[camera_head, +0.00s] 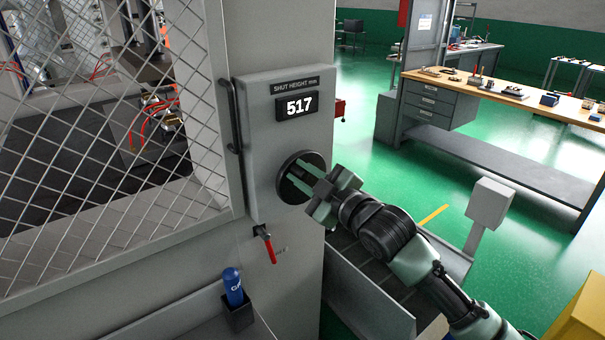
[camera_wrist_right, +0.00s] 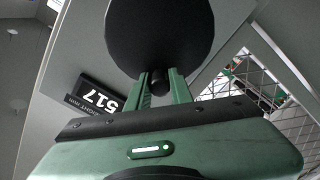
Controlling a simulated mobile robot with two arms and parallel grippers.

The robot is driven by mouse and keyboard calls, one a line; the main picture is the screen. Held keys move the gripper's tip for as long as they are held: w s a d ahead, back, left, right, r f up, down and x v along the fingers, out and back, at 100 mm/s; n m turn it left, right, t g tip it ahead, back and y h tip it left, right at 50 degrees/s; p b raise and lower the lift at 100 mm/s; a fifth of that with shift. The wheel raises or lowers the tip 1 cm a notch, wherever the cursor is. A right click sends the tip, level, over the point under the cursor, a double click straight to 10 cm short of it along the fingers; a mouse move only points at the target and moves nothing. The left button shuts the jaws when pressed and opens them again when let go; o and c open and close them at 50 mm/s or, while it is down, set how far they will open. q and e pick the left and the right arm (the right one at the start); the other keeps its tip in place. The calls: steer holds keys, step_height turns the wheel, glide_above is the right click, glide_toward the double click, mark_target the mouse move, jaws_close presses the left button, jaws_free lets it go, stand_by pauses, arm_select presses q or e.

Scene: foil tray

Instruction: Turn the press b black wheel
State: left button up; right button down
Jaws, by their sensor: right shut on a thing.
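The black wheel (camera_head: 287,190) is a round dark disc on the front of the grey press panel, below a display that reads 517. My right gripper (camera_head: 301,177) reaches it from the lower right, its fingers at the wheel's face. In the right wrist view the wheel (camera_wrist_right: 160,35) fills the top middle, and the right gripper (camera_wrist_right: 160,88) is shut on its small black knob (camera_wrist_right: 160,80), one green finger on each side. The left gripper is in neither view.
The display (camera_head: 298,106) sits above the wheel. A red-handled lever (camera_head: 268,247) hangs below the panel, and a blue bottle (camera_head: 233,285) stands in a holder lower left. A mesh guard (camera_head: 110,150) covers the left. A workbench (camera_head: 500,95) stands at the back right beyond green floor.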

steer(key=c, duration=1.3)
jaws_free()
steer(key=shift+o, duration=0.2)
steer(key=b+v, duration=0.2)
steer(key=v, duration=0.4)
steer(key=shift+s+d+f, duration=0.1)
steer(key=shift+s+d, duration=0.15)
steer(key=shift+d, duration=0.05)
steer(key=shift+s+d, duration=0.25)
steer(key=shift+s, duration=0.2)
